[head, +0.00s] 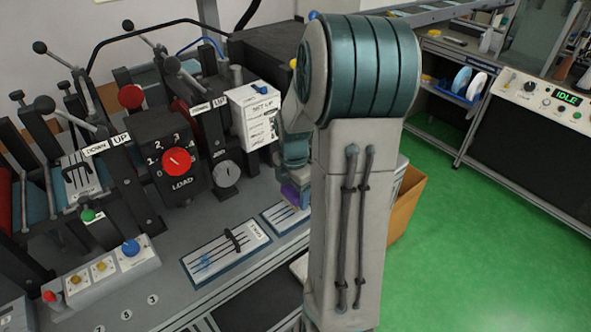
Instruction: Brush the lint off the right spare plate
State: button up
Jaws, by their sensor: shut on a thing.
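Two flat slotted plates lie side by side on the grey bench. The left one (225,252) has a dark clip-like piece across it and a small blue tuft or mark near its left end. The right one (280,216) is partly covered by my arm; I cannot make out lint on it. My gripper (295,192) is mostly hidden behind my arm, over the right plate. A bit of purple shows at its low end. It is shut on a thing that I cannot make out. No brush can be clearly seen.
Levers and a LOAD dial box (170,165) stand behind the plates, with a white labelled box (252,115) to their right. A button panel (112,268) is at front left. A brown bin (408,200) stands right of my arm. The green floor is clear.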

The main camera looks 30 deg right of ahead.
jog(key=shift+s+a+r+p, duration=0.15)
jog(key=shift+r+p, duration=0.2)
jog(key=shift+r, duration=0.3)
notch_tip(320, 180, up, 5)
jog(key=p, duration=0.4)
jog(key=shift+f, duration=0.15)
jog(key=shift+p, duration=0.3)
